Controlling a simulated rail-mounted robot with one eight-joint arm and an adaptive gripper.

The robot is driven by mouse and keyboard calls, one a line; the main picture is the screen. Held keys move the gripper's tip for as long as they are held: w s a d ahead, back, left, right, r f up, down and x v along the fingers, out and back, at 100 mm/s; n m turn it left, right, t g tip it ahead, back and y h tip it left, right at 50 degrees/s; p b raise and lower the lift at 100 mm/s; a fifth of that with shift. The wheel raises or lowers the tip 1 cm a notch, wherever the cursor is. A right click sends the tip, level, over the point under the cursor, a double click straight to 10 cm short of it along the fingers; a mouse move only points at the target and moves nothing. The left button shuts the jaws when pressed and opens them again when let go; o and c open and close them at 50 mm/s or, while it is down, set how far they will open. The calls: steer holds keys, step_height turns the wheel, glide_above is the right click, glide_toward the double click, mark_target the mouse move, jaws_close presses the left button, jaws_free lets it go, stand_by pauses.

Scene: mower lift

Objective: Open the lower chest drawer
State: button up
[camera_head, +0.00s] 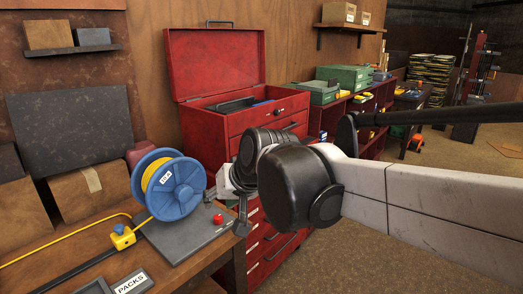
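The red tool chest (221,122) stands in the middle with its lid raised and a dark item in its top tray. Its front faces right, with several drawers. The lower drawers (277,246), with dark bar handles and small pale labels, look closed as far as they show. My arm crosses in front and hides the middle of the chest front. My gripper (242,218) is at the chest's near left side, above the bench's right end. A dark finger points down. I cannot tell its opening, and I see nothing held in it.
A wooden bench (185,272) at left holds a blue cable reel (168,188), a grey plate with a red button (218,219) and a box labelled PACKS (131,284). Red shelving (375,129) with green cases stands behind the chest. The floor (355,267) at lower right is clear.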

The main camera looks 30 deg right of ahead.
steer(key=w+d+m+t+b, duration=0.2)
steer(key=w+d+m, duration=0.2)
steer(key=w+d, duration=0.75)
steer(key=w+d+m+t+b, duration=0.25)
steer(key=w+d, duration=0.65)
steer(key=w, duration=0.6)
steer(key=w+d+f+m+t+h+b, duration=0.1)
steer(key=w+d+f+m, duration=0.3)
steer(key=d, duration=0.7)
steer(key=w+d+f+m+t+h+b, duration=0.1)
steer(key=w+d+f+m, duration=0.1)
steer(key=d+f, duration=0.6)
steer(key=w+d+f+m+t+h+b, duration=0.1)
steer(key=w+d+f+m, duration=0.25)
steer(key=d, duration=0.95)
steer(key=shift+n, duration=0.3)
steer(key=x, duration=1.3)
steer(key=shift+w+r, duration=0.1)
steer(key=shift+w, duration=0.1)
steer(key=shift+c, duration=0.5)
jaws_close()
